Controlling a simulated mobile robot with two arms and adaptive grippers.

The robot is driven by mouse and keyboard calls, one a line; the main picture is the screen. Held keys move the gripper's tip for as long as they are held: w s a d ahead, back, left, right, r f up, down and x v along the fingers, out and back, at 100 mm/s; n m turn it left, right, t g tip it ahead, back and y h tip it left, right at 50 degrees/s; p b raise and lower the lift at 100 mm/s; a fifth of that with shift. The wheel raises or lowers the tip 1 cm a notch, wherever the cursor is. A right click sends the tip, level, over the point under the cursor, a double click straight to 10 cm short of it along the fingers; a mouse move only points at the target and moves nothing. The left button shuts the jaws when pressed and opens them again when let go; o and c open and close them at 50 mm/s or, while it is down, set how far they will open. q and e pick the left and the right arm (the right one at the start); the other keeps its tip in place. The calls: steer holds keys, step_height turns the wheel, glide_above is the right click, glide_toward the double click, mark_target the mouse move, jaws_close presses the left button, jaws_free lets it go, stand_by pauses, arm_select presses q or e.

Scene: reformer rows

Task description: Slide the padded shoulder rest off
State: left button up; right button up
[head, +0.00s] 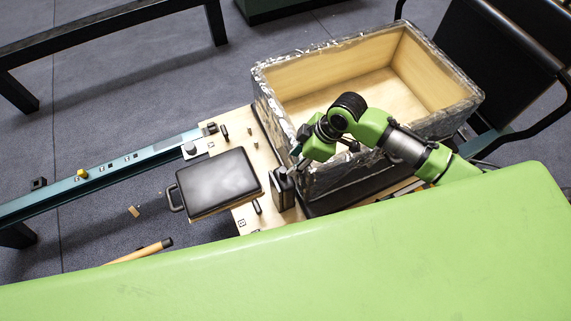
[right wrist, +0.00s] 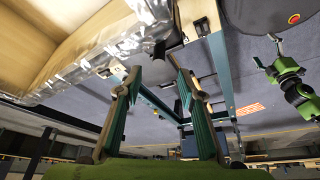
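A black padded block (head: 284,188), which looks like the shoulder rest, stands upright on the pale wooden carriage board (head: 262,157) in the head view. My right gripper (head: 300,158) is by the block's upper end; I cannot tell whether they touch. In the right wrist view my right gripper (right wrist: 157,88) has its two fingers apart, with nothing clearly held between them. The shoulder rest is not clear in that view. A green arm at the right of the wrist view appears to be my left one; its gripper (right wrist: 268,60) is small there and its fingers are unclear.
A large open wooden box (head: 335,92) with a taped, silvery rim stands right behind my right gripper. A flat black pad (head: 218,182) with a loop handle lies left of the block. A teal rail (head: 110,172) runs left. A green surface (head: 300,270) fills the front.

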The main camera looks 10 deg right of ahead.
mark_target(285, 170)
steer(key=x, duration=0.9)
steer(key=shift+w+f, duration=0.1)
steer(key=shift+f, duration=0.1)
jaws_close()
steer(key=shift+r, duration=0.15)
